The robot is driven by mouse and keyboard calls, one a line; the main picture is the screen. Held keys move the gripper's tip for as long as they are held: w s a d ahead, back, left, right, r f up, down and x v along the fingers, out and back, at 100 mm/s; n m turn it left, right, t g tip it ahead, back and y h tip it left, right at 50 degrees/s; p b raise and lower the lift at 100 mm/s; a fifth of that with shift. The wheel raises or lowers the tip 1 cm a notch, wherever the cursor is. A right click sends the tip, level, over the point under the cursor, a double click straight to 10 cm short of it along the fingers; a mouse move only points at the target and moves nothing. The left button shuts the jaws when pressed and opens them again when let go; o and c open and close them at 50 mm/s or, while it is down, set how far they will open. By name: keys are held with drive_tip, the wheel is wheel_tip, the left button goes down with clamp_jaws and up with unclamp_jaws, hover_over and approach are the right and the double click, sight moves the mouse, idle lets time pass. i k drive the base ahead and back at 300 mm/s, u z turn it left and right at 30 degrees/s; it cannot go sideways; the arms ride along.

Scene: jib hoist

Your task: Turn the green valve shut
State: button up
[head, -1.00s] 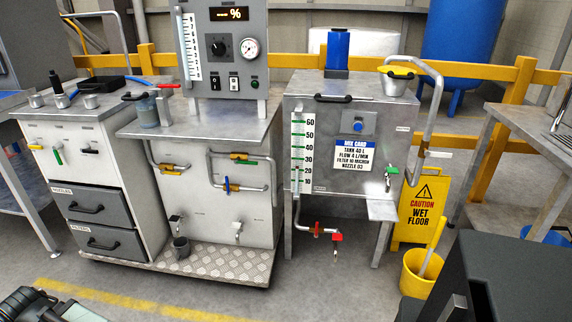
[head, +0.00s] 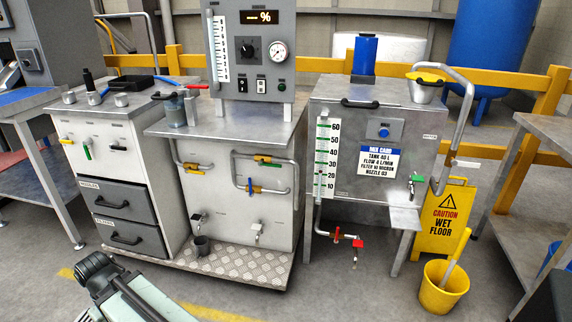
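Green handles show in several places. A green lever (head: 264,163) sits beside a yellow part on the upper pipe of the middle cabinet (head: 220,215). A green-handled tap (head: 413,180) is at the right of the steel tank's front (head: 340,110). The frames do not settle which one is meant. My arm shows at the bottom left, well in front of the cabinets and touching none of them. I cannot make out my gripper's fingers.
A yellow wet-floor sign (head: 443,220) and a yellow bucket (head: 442,292) stand right of the tank. A tread-plate base (head: 215,262) juts out under the middle cabinet. A dark box (head: 545,302) is at the bottom right. The floor before the tank is clear.

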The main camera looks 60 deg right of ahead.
sight(273, 165)
drive_tip(key=z, duration=0.05)
drive_tip(key=i, duration=1)
